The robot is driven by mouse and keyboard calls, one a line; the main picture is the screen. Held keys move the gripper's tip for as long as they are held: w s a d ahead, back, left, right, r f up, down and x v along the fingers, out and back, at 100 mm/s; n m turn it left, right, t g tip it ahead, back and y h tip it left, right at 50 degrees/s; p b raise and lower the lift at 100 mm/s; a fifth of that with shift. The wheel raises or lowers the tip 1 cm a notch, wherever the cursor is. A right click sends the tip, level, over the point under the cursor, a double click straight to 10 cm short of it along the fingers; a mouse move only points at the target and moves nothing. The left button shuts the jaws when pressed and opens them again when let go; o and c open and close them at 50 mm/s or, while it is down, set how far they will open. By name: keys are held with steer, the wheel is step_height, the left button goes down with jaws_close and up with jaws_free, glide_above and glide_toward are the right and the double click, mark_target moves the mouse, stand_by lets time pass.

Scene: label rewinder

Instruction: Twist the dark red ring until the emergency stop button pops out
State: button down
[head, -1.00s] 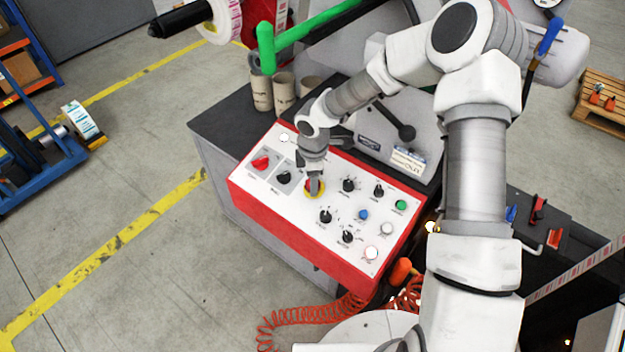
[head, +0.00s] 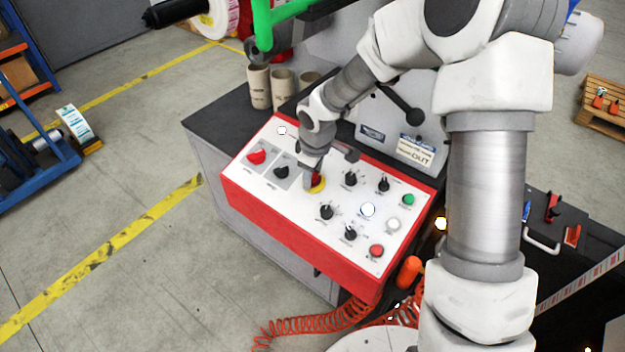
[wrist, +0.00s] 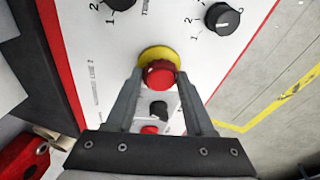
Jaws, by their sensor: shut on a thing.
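The emergency stop button (wrist: 160,73) is a red round head with a darker red ribbed rim, on a yellow disc (wrist: 157,53), in the wrist view. In the head view the button (head: 317,179) sits near the middle of the white panel, partly hidden by my gripper. My gripper (wrist: 160,82) points down at the panel, with one finger on each side of the red head, shut on its rim. Whether the button is pressed in or popped out I cannot tell.
The white panel (head: 340,225) with a red border carries black knobs close around the button, a red switch (head: 257,157), a green button (head: 408,199) and a red button (head: 376,251). Cardboard cores (head: 259,87) stand behind it. An orange coiled hose (head: 300,325) hangs below its front.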

steer(key=shift+s+f+m+b, duration=0.1)
steer(key=shift+m+b, duration=0.35)
steer(key=shift+m, duration=0.05)
steer(key=shift+c, duration=1.4)
jaws_free()
steer(key=shift+r, duration=0.6)
steer(key=p+v, duration=0.3)
steer(key=v, duration=1.3)
steer(key=shift+s, duration=0.25)
steer(key=shift+r, duration=0.1)
